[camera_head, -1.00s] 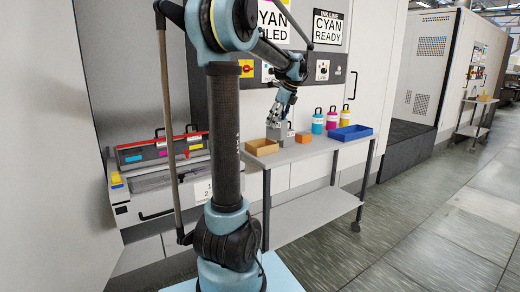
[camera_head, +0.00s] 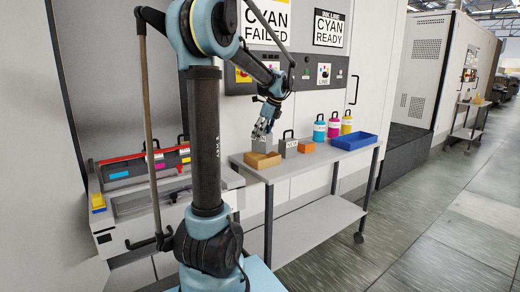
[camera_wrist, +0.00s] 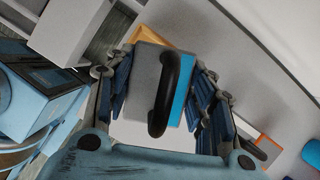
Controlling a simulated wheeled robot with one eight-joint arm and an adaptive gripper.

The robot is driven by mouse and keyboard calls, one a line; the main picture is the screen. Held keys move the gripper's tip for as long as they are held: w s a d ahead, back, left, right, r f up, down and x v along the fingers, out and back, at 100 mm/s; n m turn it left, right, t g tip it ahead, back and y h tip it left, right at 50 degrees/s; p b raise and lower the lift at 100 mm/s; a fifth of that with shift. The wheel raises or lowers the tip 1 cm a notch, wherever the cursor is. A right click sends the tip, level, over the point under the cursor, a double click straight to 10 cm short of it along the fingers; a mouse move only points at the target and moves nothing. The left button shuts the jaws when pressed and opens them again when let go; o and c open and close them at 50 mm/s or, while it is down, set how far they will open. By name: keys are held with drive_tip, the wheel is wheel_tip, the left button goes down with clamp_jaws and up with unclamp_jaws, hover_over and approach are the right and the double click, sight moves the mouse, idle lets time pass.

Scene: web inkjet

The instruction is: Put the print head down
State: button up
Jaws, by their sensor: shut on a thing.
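The print head (camera_wrist: 150,75) is a grey block with a black loop handle and a cyan stripe. My gripper (camera_wrist: 165,100) is shut on it, with the fingers on both sides of the block in the wrist view. In the head view my gripper (camera_head: 262,130) hangs over the left end of the grey table (camera_head: 322,157), at the tan tray (camera_head: 262,161). The held print head (camera_head: 259,144) is small there and partly covered by the fingers. Part of the tan tray also shows behind the print head in the wrist view (camera_wrist: 150,34). I cannot tell whether they touch.
Right of the tray stand a grey block with a handle (camera_head: 289,147), an orange block (camera_head: 306,147), several coloured bottles (camera_head: 333,127) and a blue tray (camera_head: 354,141). An open printer bay (camera_head: 150,195) with coloured units is at the left. Bare tabletop lies in front.

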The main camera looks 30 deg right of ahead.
sight(262, 144)
drive_tip(key=shift+s+d+f, duration=0.1)
drive_tip(key=shift+s+f, duration=0.05)
drive_tip(key=shift+f, duration=2.45)
drive_tip(key=o, duration=1.3)
